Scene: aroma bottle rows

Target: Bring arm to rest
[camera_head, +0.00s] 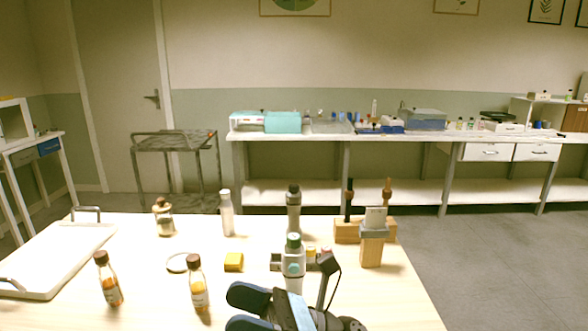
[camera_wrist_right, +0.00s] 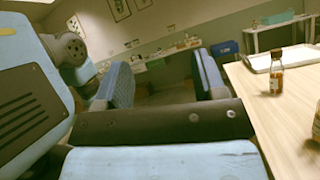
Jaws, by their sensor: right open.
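Another amber bottle (camera_head: 110,282) stands further left, and one also shows in the right wrist view (camera_wrist_right: 276,75). My left gripper is not in the head view.
A white tray (camera_head: 60,245) lies at the table's left. A white-green bottle (camera_head: 293,262) stands just behind my right gripper. A yellow block (camera_head: 234,262), a ring (camera_head: 178,262), a silver bottle (camera_head: 227,215) and a wooden stand (camera_head: 371,250) are on the table. The table's front right is clear.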

